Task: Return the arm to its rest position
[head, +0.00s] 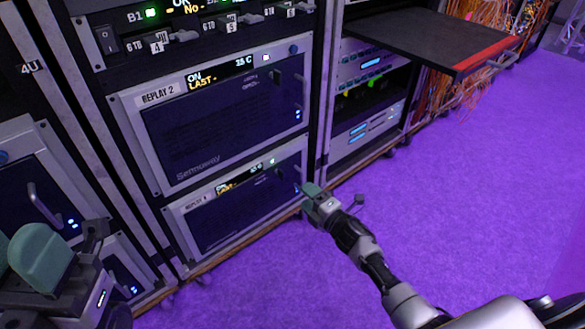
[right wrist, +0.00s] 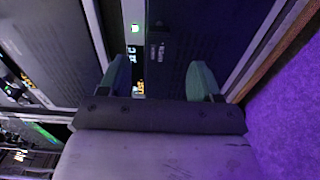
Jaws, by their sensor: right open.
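My right arm reaches in from the lower right in the head view. My left gripper (head: 40,262) shows at the lower left in the head view, with green pads partly cut off by the edge. Its opening is unclear.
The REPLAY 2 unit (head: 225,115) sits above REPLAY 4. A black shelf with a red front edge (head: 430,38) sticks out from the right rack. Orange cables (head: 480,90) hang beside it. The purple floor (head: 470,190) is clear on the right.

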